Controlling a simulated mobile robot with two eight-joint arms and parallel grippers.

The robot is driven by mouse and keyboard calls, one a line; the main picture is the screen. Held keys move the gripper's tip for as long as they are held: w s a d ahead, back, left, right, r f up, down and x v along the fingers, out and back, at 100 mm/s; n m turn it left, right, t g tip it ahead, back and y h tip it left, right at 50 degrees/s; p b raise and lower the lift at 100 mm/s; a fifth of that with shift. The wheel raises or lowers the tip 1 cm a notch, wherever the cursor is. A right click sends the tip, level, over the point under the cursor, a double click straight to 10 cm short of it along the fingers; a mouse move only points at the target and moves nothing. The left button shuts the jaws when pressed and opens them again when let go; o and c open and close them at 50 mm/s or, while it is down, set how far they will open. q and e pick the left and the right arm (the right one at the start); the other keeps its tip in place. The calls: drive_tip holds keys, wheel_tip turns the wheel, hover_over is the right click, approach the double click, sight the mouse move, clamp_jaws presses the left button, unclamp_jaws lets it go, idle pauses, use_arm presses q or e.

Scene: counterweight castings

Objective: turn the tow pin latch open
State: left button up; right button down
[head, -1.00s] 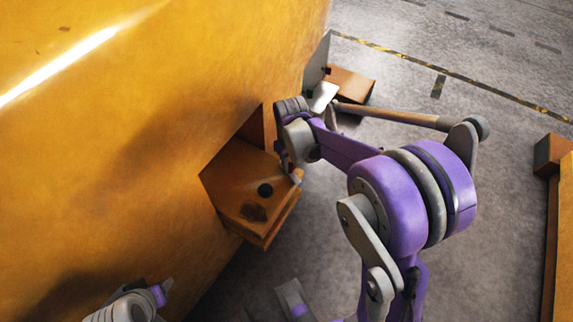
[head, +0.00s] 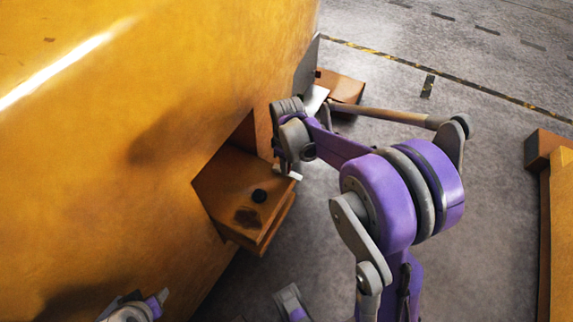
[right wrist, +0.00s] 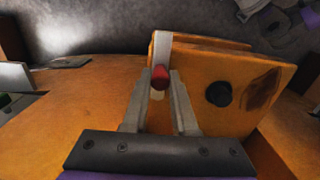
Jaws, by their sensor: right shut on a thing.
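The latch is a pale flat bar (right wrist: 162,48) with a red grip (right wrist: 160,77), at the edge of an orange bracket (right wrist: 205,70) in the right wrist view. My right gripper (right wrist: 160,84) is shut on the red grip, one finger on each side. In the head view the bracket (head: 235,190) juts from the big yellow casting, with a round black pin head (head: 259,195) on its top. The pale bar (head: 288,173) shows beneath my right gripper (head: 285,166), whose fingertips are mostly hidden. Part of my left arm shows at the lower left; its fingers cannot be made out.
The yellow casting (head: 110,130) fills the left side. An orange block (head: 340,88) lies on the floor beyond my right arm. Another yellow-orange piece (head: 556,200) stands at the right edge. Grey floor (head: 490,200) between is clear.

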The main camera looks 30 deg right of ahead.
drive_tip(key=c, duration=0.7)
unclamp_jaws()
wheel_tip(320, 180, up, 11)
drive_tip(key=p, duration=0.1)
drive_tip(key=shift+p, duration=0.3)
drive_tip(key=shift+f, duration=0.1)
